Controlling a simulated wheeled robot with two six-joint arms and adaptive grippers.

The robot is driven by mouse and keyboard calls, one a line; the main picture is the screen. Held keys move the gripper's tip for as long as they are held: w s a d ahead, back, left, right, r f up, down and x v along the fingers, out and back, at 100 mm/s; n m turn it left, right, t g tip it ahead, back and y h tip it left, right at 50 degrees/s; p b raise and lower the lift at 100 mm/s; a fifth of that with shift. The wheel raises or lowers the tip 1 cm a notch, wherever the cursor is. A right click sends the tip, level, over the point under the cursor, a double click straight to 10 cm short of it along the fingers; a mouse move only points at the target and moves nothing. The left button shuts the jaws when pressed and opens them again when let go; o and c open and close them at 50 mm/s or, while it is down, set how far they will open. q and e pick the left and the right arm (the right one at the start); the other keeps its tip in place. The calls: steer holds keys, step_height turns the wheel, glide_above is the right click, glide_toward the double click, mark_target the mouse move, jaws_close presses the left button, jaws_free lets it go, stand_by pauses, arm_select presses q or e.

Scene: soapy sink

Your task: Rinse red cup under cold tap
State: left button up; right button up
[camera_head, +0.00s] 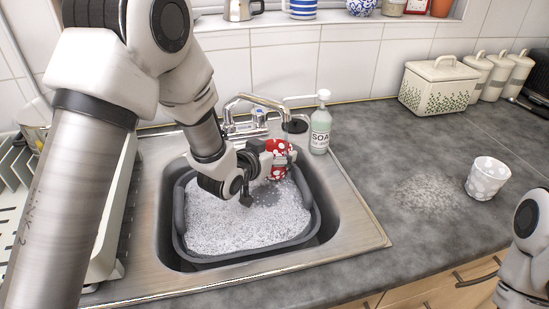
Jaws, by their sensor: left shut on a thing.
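The red cup (277,156) with white dots is at the back of the sink, below the spout of the tap (262,101). My left gripper (268,162) is shut on the red cup and holds it above the suds, partly hiding it. I cannot tell whether water runs from the spout. The tap has a blue-marked handle (259,113) behind the spout. My right arm shows at the right edge, but its gripper is out of view.
A grey basin (180,220) full of suds sits in the steel sink (350,225). A soap bottle (320,127) stands right of the tap. A dish rack (112,225) is left.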

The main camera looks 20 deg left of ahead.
arm_select(q)
steer(key=shift+w+d, duration=0.2)
steer(key=shift+d, duration=0.15)
steer(key=shift+s+a, duration=0.1)
steer(key=shift+a, duration=0.05)
steer(key=shift+s+a, duration=0.2)
steer(key=shift+a, duration=0.1)
steer(key=shift+s+d, duration=0.1)
steer(key=s+d, duration=0.4)
steer(key=s, duration=0.2)
steer(key=shift+s+d, duration=0.15)
steer(key=shift+s, duration=0.1)
stand_by(0.3)
steer(key=shift+r, duration=0.15)
stand_by(1.2)
